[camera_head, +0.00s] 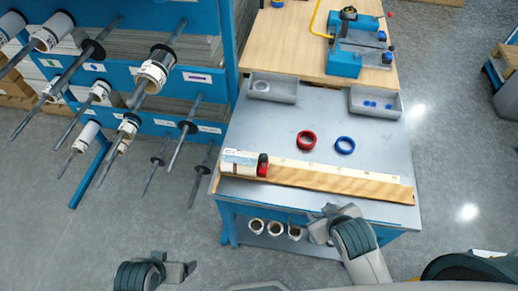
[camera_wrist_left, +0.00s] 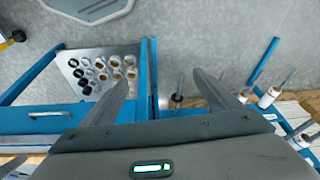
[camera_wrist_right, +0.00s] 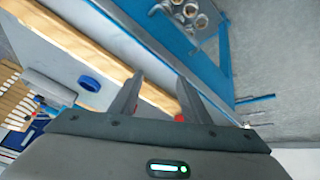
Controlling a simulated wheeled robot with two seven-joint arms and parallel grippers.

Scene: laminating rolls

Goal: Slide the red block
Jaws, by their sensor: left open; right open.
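The red block (camera_head: 262,165), dark on top, stands at the left end of a long wooden rail (camera_head: 340,184) along the front of the grey table, against a white roll (camera_head: 238,163). A bit of red shows beside a finger in the right wrist view (camera_wrist_right: 180,118). My right gripper (camera_head: 321,226) is open and empty at the table's front edge, right of the block and apart from it. My left gripper (camera_head: 176,268) is open and empty over the floor, to the left and in front of the table.
A red ring (camera_head: 306,141) and a blue ring (camera_head: 345,145) lie on the table behind the rail. Two grey trays (camera_head: 274,88) (camera_head: 375,103) stand farther back. A blue rack (camera_head: 215,100) with rolls on rods is at left. Several rolls (camera_head: 275,229) sit under the table.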

